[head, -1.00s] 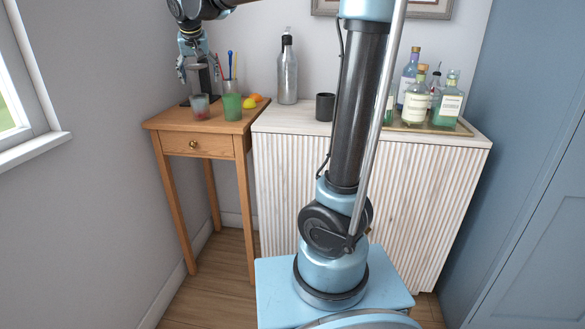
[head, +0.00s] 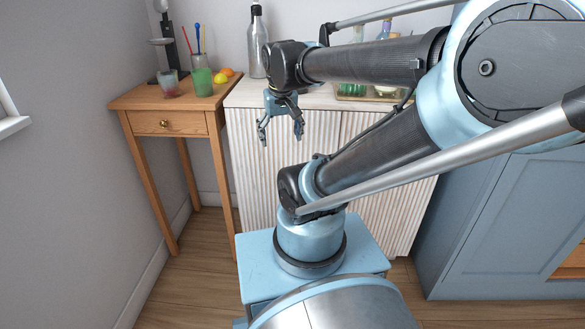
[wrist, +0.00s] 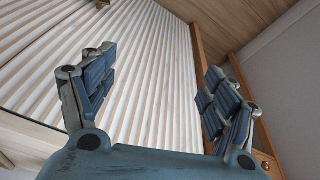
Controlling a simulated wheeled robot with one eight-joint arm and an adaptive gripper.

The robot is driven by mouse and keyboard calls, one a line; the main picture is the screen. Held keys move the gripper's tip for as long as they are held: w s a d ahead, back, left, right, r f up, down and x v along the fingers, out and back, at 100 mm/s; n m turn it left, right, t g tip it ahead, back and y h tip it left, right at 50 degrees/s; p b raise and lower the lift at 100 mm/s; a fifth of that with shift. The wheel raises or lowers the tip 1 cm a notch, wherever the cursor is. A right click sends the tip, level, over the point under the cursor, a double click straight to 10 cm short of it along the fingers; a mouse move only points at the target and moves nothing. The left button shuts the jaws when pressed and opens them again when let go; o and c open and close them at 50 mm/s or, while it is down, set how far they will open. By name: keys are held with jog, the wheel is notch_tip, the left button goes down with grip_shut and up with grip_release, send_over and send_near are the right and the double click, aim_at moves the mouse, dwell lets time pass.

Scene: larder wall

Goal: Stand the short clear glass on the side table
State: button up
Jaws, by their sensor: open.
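A short clear glass (head: 169,83) with something reddish low inside stands upright on the wooden side table (head: 130,101), left of a green tumbler, in the head view. My gripper (head: 281,139) is open and empty, hanging in front of the white ribbed cabinet, to the right of the side table and well apart from the glass. In the wrist view my gripper (wrist: 157,65) shows its two fingers spread, with only the ribbed front between them. The glass is not in the wrist view.
The green tumbler (head: 202,82), a lemon (head: 220,78), an orange (head: 228,72) and a dark stand (head: 169,45) crowd the table's back. A grey bottle (head: 258,45) stands on the cabinet (head: 245,150). Bottles at right are partly hidden by my arm.

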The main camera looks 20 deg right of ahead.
jog(key=s+d+f, duration=0.2)
jog(key=s+f, duration=0.5)
jog(key=f, duration=0.1)
jog(key=shift+g, duration=0.3)
jog(key=shift+d, duration=0.1)
